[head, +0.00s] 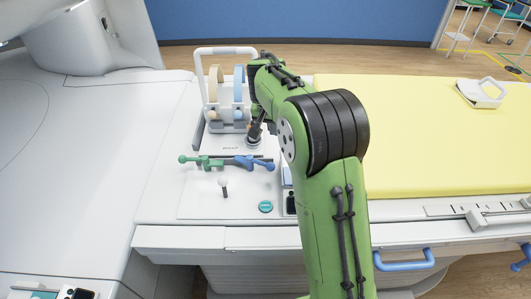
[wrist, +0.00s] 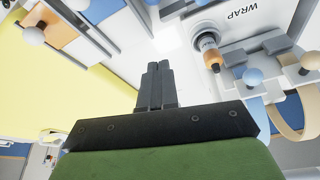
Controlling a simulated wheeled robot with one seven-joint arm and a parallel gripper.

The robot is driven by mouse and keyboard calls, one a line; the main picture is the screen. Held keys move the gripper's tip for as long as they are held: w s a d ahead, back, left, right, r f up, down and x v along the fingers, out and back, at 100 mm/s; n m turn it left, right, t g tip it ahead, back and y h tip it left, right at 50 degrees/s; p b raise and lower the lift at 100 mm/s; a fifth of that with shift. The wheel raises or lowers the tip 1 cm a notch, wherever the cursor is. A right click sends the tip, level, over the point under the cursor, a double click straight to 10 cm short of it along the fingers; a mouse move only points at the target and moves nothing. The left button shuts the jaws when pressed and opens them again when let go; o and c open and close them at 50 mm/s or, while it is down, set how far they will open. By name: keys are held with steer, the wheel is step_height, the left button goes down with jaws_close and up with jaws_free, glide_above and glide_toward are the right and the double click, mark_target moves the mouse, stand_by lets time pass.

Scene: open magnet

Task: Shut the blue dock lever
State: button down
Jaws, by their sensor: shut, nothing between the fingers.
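The blue lever (head: 254,162), with rounded ends, lies across the white board in the head view, just right of a green lever (head: 201,161). I cannot tell from this view how far it is swung. My gripper (wrist: 158,66) shows in the wrist view with its dark fingers together and empty, above the board beside the round dial. It is apart from the levers. The blue lever is not clearly visible in the wrist view.
A dial with an orange handle (wrist: 211,58) stands near the fingers. Behind are tan (head: 215,90) and blue (head: 238,90) loops. A white knob (head: 223,182) and teal button (head: 265,206) are in front. A yellow couch (head: 420,130) lies right, with a blue handle (head: 405,262) below.

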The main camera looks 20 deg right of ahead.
steer(key=shift+f, duration=0.1)
steer(key=b+x, duration=0.2)
steer(key=x, duration=0.8)
steer(key=shift+f, duration=0.25)
steer(key=s+a, duration=0.1)
steer(key=s+a+b, duration=0.1)
steer(key=s, duration=0.1)
steer(key=shift+s+a+f, duration=0.1)
steer(key=shift+s+a, duration=0.05)
steer(key=shift+s, duration=0.05)
